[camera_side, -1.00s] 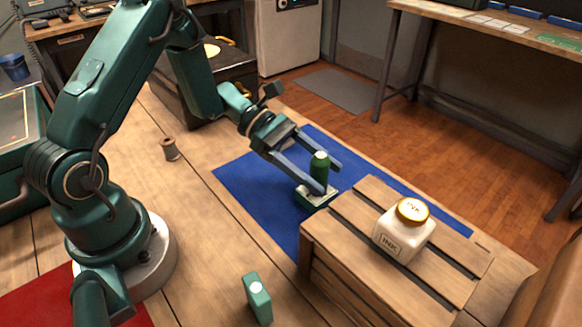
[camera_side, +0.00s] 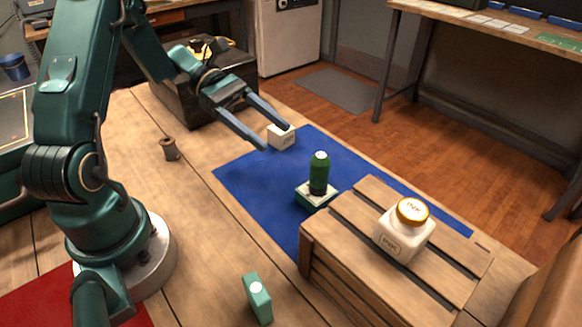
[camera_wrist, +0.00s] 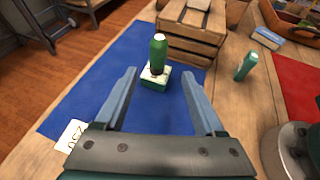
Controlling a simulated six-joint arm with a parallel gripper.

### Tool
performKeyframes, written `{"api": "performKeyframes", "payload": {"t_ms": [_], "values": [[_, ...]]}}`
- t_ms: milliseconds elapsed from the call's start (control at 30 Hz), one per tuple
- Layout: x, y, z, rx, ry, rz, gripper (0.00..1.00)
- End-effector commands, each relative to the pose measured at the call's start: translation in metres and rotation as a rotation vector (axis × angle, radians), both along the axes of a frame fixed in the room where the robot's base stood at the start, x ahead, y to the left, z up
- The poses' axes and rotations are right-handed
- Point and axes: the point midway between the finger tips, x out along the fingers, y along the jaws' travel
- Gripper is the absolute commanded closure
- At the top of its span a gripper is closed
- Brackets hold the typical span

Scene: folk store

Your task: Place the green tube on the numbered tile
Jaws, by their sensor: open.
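The green tube (camera_side: 319,173), with a pale top, stands upright on a small white-topped tile with green sides (camera_side: 317,199) on the blue mat. In the wrist view, the tube (camera_wrist: 158,53) and the tile under it (camera_wrist: 155,80) show beyond my fingertips. I cannot read a number on this tile. My gripper (camera_side: 277,137) is open and empty, apart from the tube, above the far left part of the mat. Its open fingers also show in the wrist view (camera_wrist: 158,72).
A white block with printed digits (camera_side: 284,139) sits near the mat's far edge, partly behind my fingers. A wooden crate (camera_side: 330,246) bears an ink jar (camera_side: 405,236). A green block (camera_side: 257,298) stands at the front; a spool (camera_side: 170,149) stands left. The blue mat (camera_side: 262,185) has free room.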

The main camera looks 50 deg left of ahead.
Motion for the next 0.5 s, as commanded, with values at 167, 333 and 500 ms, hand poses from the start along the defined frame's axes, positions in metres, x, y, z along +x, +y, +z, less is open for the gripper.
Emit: {"api": "performKeyframes", "payload": {"t_ms": [167,333,500], "values": [[-0.018,-0.026,0.014,0.179,-0.086,-0.19,0.29],[-0.053,-0.055,0.026,0.464,-0.25,-0.489,0.29],[-0.086,-0.067,0.033,0.748,-0.45,-0.776,0.29]]}}
